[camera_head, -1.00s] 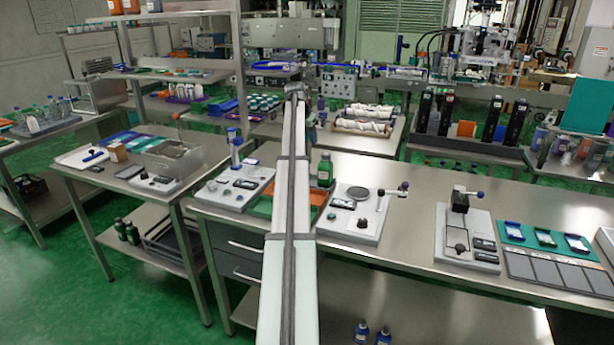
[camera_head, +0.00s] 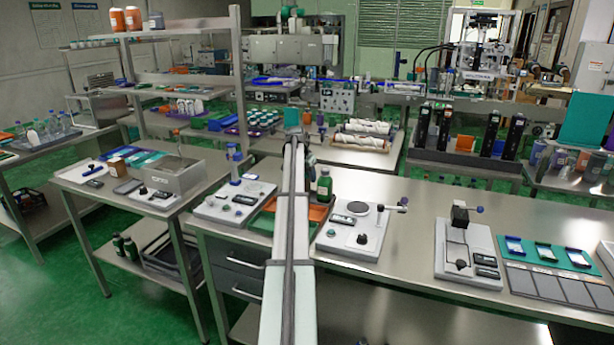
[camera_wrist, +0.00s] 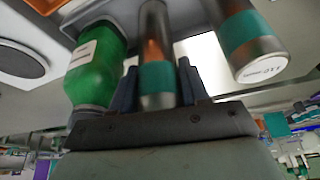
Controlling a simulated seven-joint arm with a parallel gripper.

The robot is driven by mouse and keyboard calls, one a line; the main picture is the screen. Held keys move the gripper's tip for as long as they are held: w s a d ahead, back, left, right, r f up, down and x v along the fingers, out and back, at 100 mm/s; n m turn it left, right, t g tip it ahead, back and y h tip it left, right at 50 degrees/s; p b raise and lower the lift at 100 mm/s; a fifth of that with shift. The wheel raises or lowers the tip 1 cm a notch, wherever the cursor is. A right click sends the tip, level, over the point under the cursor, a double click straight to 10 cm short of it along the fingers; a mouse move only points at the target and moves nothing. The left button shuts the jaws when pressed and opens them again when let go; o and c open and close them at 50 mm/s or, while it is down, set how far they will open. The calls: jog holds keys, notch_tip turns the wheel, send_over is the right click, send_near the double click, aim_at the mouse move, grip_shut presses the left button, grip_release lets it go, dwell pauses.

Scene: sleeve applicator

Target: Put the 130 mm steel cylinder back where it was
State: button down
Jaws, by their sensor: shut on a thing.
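In the wrist view, my gripper (camera_wrist: 157,92) is shut on a steel cylinder (camera_wrist: 154,22) with a teal band, which stands between its two dark fingers. A second steel cylinder (camera_wrist: 258,58) with a teal band and a small label is to the right, apart from the fingers. A green bottle (camera_wrist: 95,62) with a pale label is close on the left. In the head view my arm hides the gripper and the held cylinder. The orange tray (camera_head: 317,213) shows on the bench beside my arm. The cylinder's original spot cannot be made out.
The green bottle (camera_head: 324,184) also shows in the head view, right of my arm. A white instrument board (camera_head: 332,246) stands right of it, another board (camera_head: 215,208) with a blue post stands left. Bare bench (camera_head: 415,215) lies farther right.

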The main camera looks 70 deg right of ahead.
jog(key=shift+f, duration=0.1)
jog(key=c, duration=0.5)
grip_release()
jog(key=shift+c, duration=0.2)
jog(key=v, duration=1.2)
jog(key=shift+d, duration=0.1)
